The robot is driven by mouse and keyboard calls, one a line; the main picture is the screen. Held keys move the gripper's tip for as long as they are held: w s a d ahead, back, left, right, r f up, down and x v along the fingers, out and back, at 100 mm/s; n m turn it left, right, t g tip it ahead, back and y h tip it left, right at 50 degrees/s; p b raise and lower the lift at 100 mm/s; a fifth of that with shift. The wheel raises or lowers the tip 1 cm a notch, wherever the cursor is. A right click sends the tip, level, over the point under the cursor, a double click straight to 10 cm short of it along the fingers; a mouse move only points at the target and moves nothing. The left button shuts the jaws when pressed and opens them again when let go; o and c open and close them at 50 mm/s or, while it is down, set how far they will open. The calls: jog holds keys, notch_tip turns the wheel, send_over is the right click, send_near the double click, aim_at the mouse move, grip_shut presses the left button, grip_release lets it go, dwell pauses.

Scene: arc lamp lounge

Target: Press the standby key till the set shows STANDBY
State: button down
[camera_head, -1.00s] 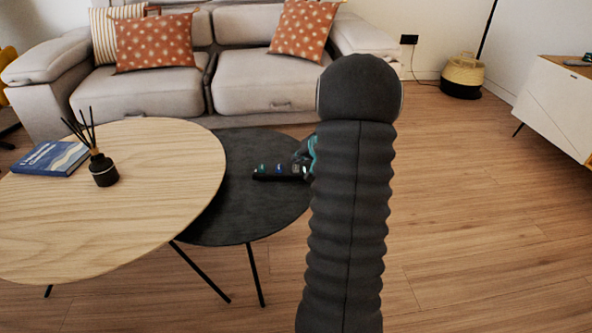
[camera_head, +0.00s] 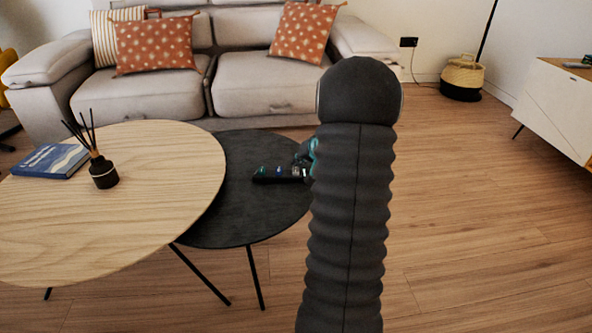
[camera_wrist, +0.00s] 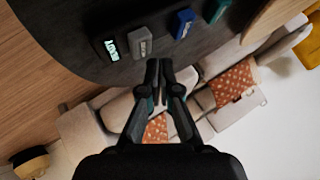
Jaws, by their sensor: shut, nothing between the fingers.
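A dark control bar (camera_head: 264,180) lies on the low black table. In the wrist view it shows a small lit display (camera_wrist: 113,48), a grey key (camera_wrist: 140,42), a blue key (camera_wrist: 183,22) and a green key (camera_wrist: 218,9). The display has bright pale characters too small to read surely. The key labels cannot be read. My gripper (camera_wrist: 162,66) is shut and empty, its tips close to the grey key in the picture; contact cannot be told. In the head view my arm hides most of the gripper, which is at the bar's right end.
The black table (camera_head: 235,215) is partly under a round wooden table (camera_head: 120,230) with a blue book (camera_head: 50,160) and a reed diffuser (camera_head: 103,172). A grey sofa (camera_head: 255,80) stands behind. Open floor (camera_head: 470,200) lies to the right.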

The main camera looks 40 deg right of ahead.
aim_at(297, 170)
jog(key=shift+f+b, duration=1.3)
jog(key=shift+b, duration=0.7)
dwell(1.3)
jog(key=shift+r, duration=0.2)
jog(key=shift+r+p, duration=0.6)
jog(key=shift+r, duration=0.45)
jog(key=shift+r, duration=0.1)
jog(key=shift+r+p, duration=1.2)
jog(key=shift+r, duration=1.25)
